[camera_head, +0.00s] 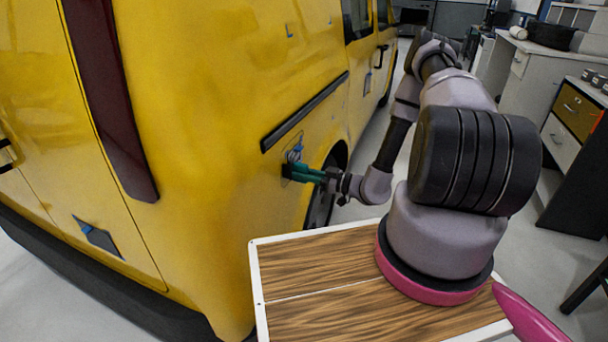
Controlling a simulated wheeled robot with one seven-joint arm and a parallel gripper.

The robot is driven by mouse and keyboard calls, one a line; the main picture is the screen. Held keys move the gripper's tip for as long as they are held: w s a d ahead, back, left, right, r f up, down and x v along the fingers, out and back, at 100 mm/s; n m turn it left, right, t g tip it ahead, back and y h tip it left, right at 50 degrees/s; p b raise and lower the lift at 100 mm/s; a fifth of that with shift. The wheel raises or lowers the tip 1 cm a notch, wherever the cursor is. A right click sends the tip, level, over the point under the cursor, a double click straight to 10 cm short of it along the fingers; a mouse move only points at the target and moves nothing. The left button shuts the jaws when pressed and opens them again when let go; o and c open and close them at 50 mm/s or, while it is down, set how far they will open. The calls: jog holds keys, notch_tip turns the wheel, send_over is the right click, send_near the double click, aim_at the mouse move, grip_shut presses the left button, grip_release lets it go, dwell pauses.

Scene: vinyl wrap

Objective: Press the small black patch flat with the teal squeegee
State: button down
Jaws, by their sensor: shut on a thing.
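The teal squeegee (302,173) is at the yellow van's side, close to the rear corner. My gripper (328,179) is shut on it, with the arm reaching in from the right. A small dark patch with blue tape (295,147) shows on the van just above the squeegee and is partly covered by it. I cannot tell whether the squeegee touches the patch or how flat the patch lies. Another dark patch (98,238) with blue tape at its upper left corner is low on the van's rear.
The yellow van (225,120) fills the left. A black trim strip (305,112) runs just above the squeegee, and a wheel (322,195) is below right of it. Cabinets (573,118) and benches stand at the right. Grey floor lies between.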

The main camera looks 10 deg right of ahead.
jog(key=shift+w+a, duration=0.15)
jog(key=shift+w+d, duration=0.65)
jog(key=shift+w, duration=0.2)
jog(key=shift+w+d, duration=0.1)
jog(key=shift+w, duration=0.05)
jog(key=shift+w+d, duration=0.55)
jog(key=shift+w, duration=0.25)
jog(key=shift+w, duration=0.1)
jog(key=shift+w+d, duration=0.65)
jog(key=shift+w, duration=0.1)
jog(key=shift+w, duration=0.1)
jog(key=shift+w+d, duration=0.65)
jog(key=shift+w, duration=0.15)
